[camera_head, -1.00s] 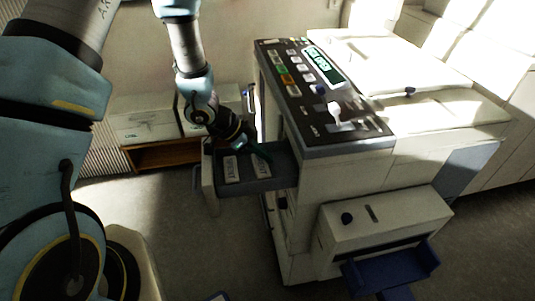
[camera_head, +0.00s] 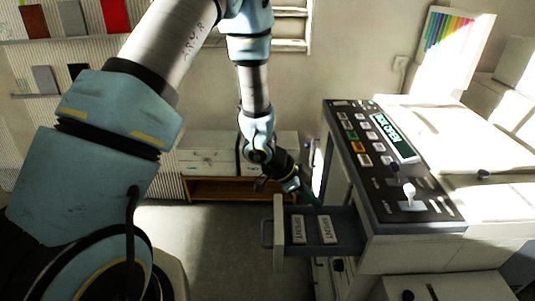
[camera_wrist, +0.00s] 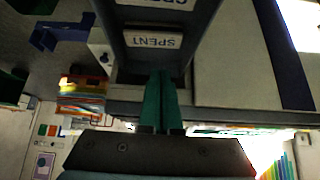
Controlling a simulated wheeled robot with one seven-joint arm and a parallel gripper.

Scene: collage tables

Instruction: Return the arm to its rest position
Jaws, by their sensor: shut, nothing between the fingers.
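My gripper (camera_head: 310,196) hangs at the far rim of the open drawer (camera_head: 349,228) on the machine's left side. Its green fingers are together in the wrist view (camera_wrist: 160,103), with nothing between them. Two labelled compartments lie in the drawer; the left label (camera_head: 298,229) and right label (camera_head: 327,230) read upside down, and one reads SPENT in the wrist view (camera_wrist: 158,38). My arm reaches down from the top of the head view, bent at the elbow. I cannot tell whether the fingertips touch the drawer.
The machine (camera_head: 385,165) with its lit display (camera_head: 393,138), buttons and white lever (camera_head: 408,195) stands at the right. A low wooden shelf unit (camera_head: 215,188) with white boxes (camera_head: 207,157) stands behind my gripper. The floor (camera_head: 215,245) left of the drawer is clear.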

